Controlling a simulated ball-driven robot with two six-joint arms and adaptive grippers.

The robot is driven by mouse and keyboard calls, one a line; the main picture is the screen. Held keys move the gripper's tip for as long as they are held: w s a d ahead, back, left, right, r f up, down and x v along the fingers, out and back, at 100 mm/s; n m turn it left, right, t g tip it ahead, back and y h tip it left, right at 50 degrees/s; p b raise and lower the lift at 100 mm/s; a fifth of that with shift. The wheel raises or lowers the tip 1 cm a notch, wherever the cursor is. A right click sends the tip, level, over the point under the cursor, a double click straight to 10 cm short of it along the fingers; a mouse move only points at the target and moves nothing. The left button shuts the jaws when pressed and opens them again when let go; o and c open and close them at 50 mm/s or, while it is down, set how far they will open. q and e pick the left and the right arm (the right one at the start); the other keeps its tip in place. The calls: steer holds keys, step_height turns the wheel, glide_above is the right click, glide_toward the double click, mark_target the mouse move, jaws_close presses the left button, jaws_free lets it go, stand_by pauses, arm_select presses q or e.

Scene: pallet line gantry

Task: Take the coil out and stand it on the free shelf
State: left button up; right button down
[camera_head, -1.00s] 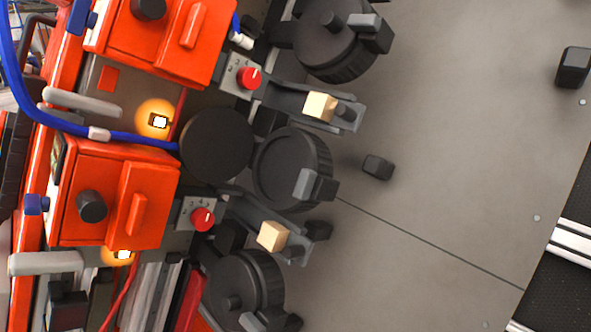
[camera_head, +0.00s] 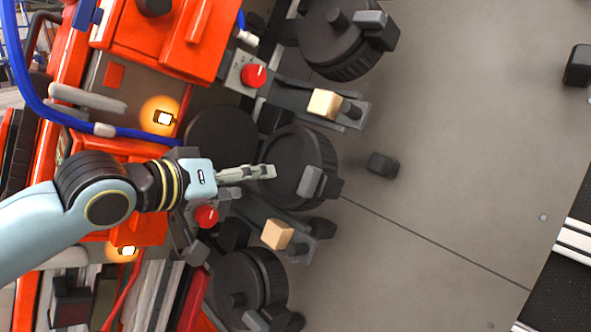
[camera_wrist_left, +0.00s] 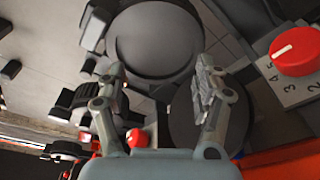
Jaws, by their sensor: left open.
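No part is clearly marked as the coil. A dark round drum (camera_head: 285,160) with a grey block at its edge sits in the middle of the head view. A flat dark disc (camera_head: 218,135) lies next to it. My left gripper (camera_head: 270,172) comes in from the left, its fingertips over or close to the drum's left side. In the left wrist view my left gripper (camera_wrist_left: 158,72) is open and empty, with its fingers apart and a dark round part (camera_wrist_left: 155,40) beyond them. I cannot tell whether they touch. No free shelf is clearly seen. My right gripper is out of view.
Orange machine boxes (camera_head: 165,40) and a blue hose (camera_head: 25,90) fill the left. Red knobs (camera_head: 254,75) and pale wooden blocks (camera_head: 323,103) stand near the drums. Another dark drum (camera_head: 342,35) is above. Grey floor (camera_head: 450,150) at right is mostly open.

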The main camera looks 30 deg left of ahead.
mark_target(289, 170)
arm_select(q)
steer(key=x, duration=0.3)
steer(key=b+x, duration=0.1)
steer(key=x, duration=0.3)
steer(key=r+b+x, duration=0.1)
steer(key=x, duration=0.3)
steer(key=shift+w+d, duration=0.15)
steer(key=shift+w, duration=0.05)
steer(key=shift+s, duration=0.1)
steer(key=c, duration=1.2)
steer(key=shift+r, duration=0.1)
